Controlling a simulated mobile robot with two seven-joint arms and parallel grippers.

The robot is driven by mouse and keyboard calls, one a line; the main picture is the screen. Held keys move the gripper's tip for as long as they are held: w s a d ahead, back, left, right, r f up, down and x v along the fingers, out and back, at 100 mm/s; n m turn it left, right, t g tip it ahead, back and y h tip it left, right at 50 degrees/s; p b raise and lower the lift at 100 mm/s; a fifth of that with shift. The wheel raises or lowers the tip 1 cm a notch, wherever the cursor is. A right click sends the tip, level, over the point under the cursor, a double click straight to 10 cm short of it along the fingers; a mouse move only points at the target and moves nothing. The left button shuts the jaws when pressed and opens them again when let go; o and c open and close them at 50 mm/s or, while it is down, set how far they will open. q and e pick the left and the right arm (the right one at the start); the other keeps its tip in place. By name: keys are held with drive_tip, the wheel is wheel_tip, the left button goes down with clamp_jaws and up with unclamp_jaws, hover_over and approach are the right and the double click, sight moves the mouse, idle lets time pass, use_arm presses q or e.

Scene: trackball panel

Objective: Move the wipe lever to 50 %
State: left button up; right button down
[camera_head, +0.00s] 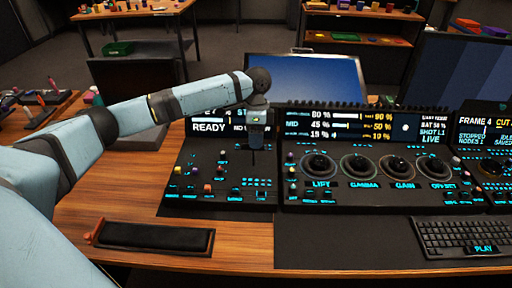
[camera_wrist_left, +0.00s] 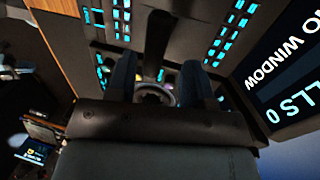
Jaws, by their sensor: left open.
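My left gripper (camera_head: 256,146) points down over the upper right part of the left panel section, just below the screen reading "READY". In the left wrist view its two fingers (camera_wrist_left: 158,75) stand apart, open. A dark upright bar (camera_wrist_left: 158,38), which looks like the wipe lever, shows between and beyond the fingers there. I cannot tell whether the fingers touch it. In the head view the gripper covers most of that spot, with only a dark slot (camera_head: 253,160) showing below. The lever's percentage cannot be read. My right gripper is not in view.
The left panel section (camera_head: 184,158) carries small coloured knobs and lit buttons. To the right are several trackballs, such as the one labelled LIFT (camera_head: 319,167), and a keyboard (camera_head: 462,238). A black wrist pad (camera_head: 155,237) lies at the front left. Bare wood (camera_head: 122,190) is free beside the panel.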

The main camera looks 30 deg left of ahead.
use_arm(q)
wheel_tip(320, 180, up, 8)
drive_tip(key=w+p, duration=0.1)
drive_tip(key=shift+w+a+r, duration=0.15)
drive_tip(key=shift+a+r, duration=0.1)
drive_tip(key=shift+a, duration=0.15)
